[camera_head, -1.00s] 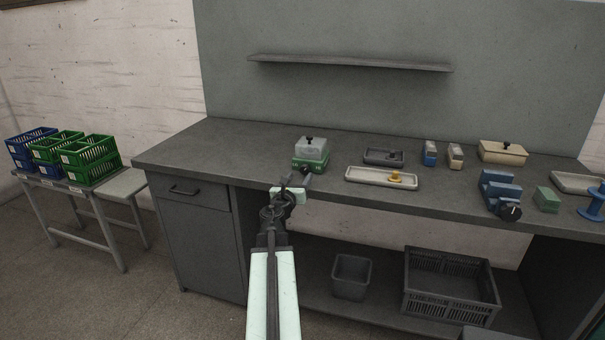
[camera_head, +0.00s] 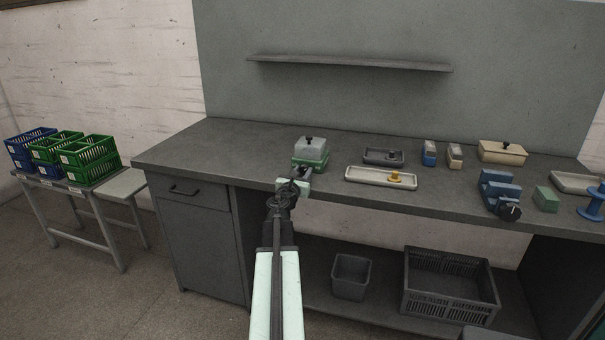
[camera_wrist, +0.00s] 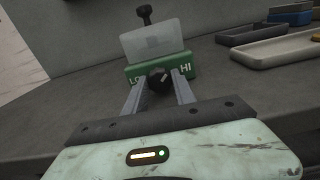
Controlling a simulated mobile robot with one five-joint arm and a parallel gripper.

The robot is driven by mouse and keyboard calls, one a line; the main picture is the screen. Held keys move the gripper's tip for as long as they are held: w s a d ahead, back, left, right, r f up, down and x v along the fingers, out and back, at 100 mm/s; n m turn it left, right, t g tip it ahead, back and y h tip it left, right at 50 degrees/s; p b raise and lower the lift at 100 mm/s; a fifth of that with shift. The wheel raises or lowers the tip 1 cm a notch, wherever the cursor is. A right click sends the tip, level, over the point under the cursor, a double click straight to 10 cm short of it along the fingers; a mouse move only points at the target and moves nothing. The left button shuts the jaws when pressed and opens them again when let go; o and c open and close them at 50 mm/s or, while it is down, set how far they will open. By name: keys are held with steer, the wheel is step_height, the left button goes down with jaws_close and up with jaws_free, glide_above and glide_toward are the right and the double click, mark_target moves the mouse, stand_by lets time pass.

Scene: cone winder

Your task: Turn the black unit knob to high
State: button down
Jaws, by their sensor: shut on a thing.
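The unit (camera_head: 309,152) is a green box with a pale translucent lid and a black top handle, near the front left of the bench. In the wrist view its green front (camera_wrist: 189,62) carries the letters LO at left and HI at right. The black knob (camera_wrist: 158,78) sits between these letters, with a pale pointer mark that looks tilted toward HI. My gripper (camera_wrist: 160,86) is shut on the knob, one finger on each side. In the head view my gripper (camera_head: 300,178) is at the unit's front and hides the knob.
A pale tray (camera_head: 360,178) with a yellow piece and a dark tray (camera_head: 372,157) lie to the right. Farther right are a blue device (camera_head: 498,188) with a black knob, a green block (camera_head: 546,199) and a beige box (camera_head: 502,153). The bench left of the unit is clear.

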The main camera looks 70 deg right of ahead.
steer(key=m, duration=0.2)
steer(key=shift+m, duration=0.4)
steer(key=c, duration=1)
jaws_free()
steer(key=shift+c, duration=0.2)
steer(key=a, duration=0.7)
steer(key=shift+s+a, duration=0.25)
steer(key=shift+a, duration=0.15)
